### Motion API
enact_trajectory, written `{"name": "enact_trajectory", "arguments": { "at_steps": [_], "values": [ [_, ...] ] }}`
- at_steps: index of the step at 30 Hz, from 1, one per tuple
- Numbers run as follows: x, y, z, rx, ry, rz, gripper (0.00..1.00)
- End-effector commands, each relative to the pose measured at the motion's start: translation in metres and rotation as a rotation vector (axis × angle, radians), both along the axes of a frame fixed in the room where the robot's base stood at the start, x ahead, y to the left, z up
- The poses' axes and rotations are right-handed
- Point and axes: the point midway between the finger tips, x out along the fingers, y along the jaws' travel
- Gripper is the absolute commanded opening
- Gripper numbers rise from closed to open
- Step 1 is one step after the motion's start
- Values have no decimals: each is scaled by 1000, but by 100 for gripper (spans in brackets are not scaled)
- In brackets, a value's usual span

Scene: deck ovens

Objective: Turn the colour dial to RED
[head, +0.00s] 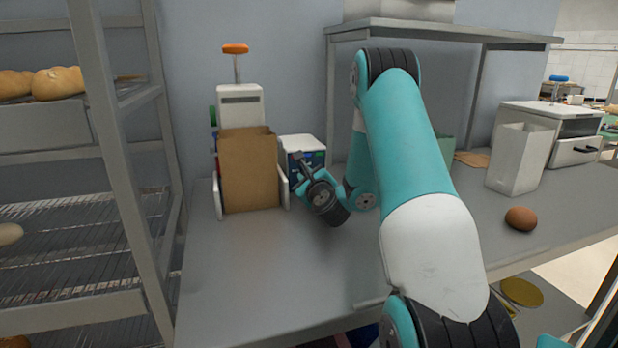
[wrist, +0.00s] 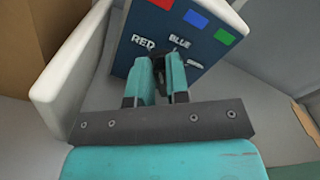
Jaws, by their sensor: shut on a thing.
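The dial box is white with a dark blue front panel, and it stands at the back of the counter in the head view (head: 301,142). In the wrist view its panel (wrist: 125,58) carries the words RED, BLUE and a partly hidden third label, with red, blue and green squares above them. The dial (wrist: 180,42) is a small dark part just below BLUE, mostly hidden by the fingers. My gripper (wrist: 169,66) is shut on the dial; it also shows in the head view (head: 298,181). I cannot tell exactly which label the dial points to.
A brown paper bag (head: 249,170) in a white holder stands close left of the dial box. The counter's front left (head: 250,285) is clear.

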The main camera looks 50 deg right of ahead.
Motion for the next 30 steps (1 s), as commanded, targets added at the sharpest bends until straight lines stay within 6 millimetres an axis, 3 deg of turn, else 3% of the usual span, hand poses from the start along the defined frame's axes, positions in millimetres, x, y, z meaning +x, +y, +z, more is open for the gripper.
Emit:
{"name": "enact_trajectory", "arguments": {
  "at_steps": [12,30],
  "values": [
    [2,4,-5,-217,134,0,0],
    [2,5,-6,-273,171,2,0]
  ]
}}
